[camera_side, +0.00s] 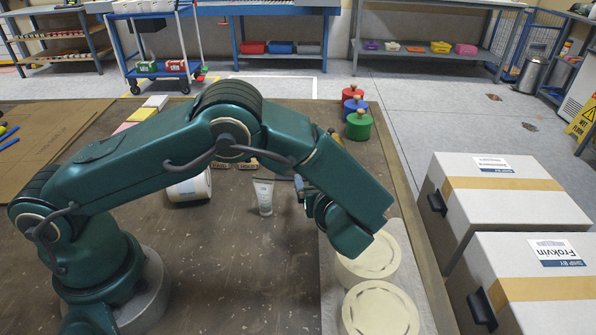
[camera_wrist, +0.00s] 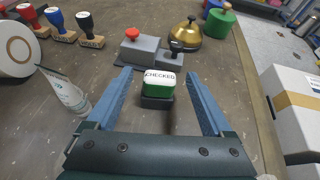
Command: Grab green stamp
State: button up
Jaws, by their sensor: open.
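A green stamp (camera_wrist: 159,88) with a white top reading "CHECKED" and a dark lower part stands on the table in the wrist view. My gripper (camera_wrist: 158,73) is open, with one blue finger to the left of the stamp and one to the right. Gaps show on both sides, so the fingers look apart from it. I cannot tell the fingertips' height over the table. In the side view my arm hides the stamp and most of the gripper.
Past the stamp are a grey block with a red knob (camera_wrist: 132,34) and a brass bell (camera_wrist: 187,33). A white tube (camera_side: 264,197) stands left of the gripper. Handled stamps (camera_wrist: 58,22) are farther left. Cartons (camera_side: 500,190) and round cream lids (camera_side: 380,308) are at the right.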

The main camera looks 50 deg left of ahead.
jog(key=shift+s+d+f, duration=0.15)
jog(key=shift+f, duration=0.25)
jog(key=shift+x, duration=2.4)
grip_shut()
